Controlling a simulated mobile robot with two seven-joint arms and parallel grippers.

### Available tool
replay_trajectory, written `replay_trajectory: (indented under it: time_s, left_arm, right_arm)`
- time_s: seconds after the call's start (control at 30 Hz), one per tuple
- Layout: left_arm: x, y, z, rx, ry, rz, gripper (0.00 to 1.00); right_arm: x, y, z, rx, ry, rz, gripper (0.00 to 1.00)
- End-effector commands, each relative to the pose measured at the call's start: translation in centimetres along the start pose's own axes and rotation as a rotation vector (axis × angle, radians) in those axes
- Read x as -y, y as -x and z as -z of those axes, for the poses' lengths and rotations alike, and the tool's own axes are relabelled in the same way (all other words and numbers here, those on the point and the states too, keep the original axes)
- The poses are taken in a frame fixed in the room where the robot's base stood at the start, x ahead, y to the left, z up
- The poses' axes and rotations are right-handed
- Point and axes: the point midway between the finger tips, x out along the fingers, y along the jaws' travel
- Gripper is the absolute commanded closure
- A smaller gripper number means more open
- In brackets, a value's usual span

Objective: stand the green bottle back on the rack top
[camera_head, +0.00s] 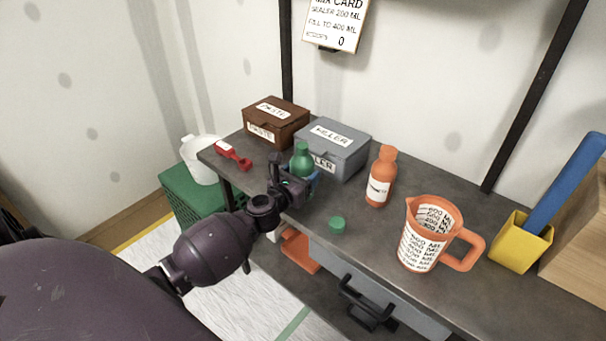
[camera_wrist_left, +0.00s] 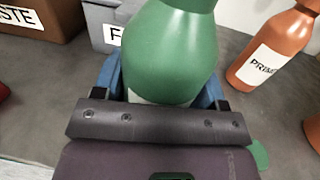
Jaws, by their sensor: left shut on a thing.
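The green bottle (camera_head: 302,158) is upright in my left gripper (camera_head: 300,184), above or on the dark rack top (camera_head: 285,222). My left gripper is shut on it, with its blue fingers on both sides of the bottle. In the left wrist view the green bottle (camera_wrist_left: 172,50) fills the middle, between the blue fingers (camera_wrist_left: 165,90). Its base is hidden by the gripper, so I cannot tell if it touches the top. My right gripper does not show.
A grey filler box (camera_head: 345,138) and a brown paste box (camera_head: 290,125) stand behind the bottle. An orange primer bottle (camera_head: 381,180) and an orange measuring jug (camera_head: 418,245) stand to the right. A red tool (camera_head: 232,155) lies left.

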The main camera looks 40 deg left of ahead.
Motion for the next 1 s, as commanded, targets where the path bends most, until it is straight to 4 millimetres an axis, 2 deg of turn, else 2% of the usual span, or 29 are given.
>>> replay_trajectory:
  time_s: [0.1, 0.13, 0.3, 0.57, 0.67, 0.83, 1.0]
  left_arm:
    - [0.0, 0.0, 0.4, -0.001, 0.001, -0.001, 0.71]
    - [0.0, 0.0, 0.5, -0.002, 0.001, -0.001, 0.33]
    - [0.0, 0.0, 0.4, -0.001, 0.001, 0.0, 0.09]
    - [0.0, 0.0, 0.3, -0.001, 0.0, 0.0, 0.09]
    - [0.0, 0.0, -0.3, 0.001, -0.001, 0.001, 0.09]
    - [0.0, 2.1, 0.0, -0.002, 0.002, -0.001, 0.09]
    - [0.0, 5.2, 0.0, -0.003, 0.002, -0.001, 0.09]
  right_arm:
    - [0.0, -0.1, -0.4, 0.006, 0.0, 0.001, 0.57]
    - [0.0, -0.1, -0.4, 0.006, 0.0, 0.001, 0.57]
    - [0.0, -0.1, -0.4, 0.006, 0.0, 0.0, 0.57]
    - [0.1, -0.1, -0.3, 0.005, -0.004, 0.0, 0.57]
    - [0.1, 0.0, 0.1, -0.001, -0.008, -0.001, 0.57]
    - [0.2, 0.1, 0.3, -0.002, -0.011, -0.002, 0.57]
    - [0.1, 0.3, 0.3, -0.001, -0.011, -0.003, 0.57]
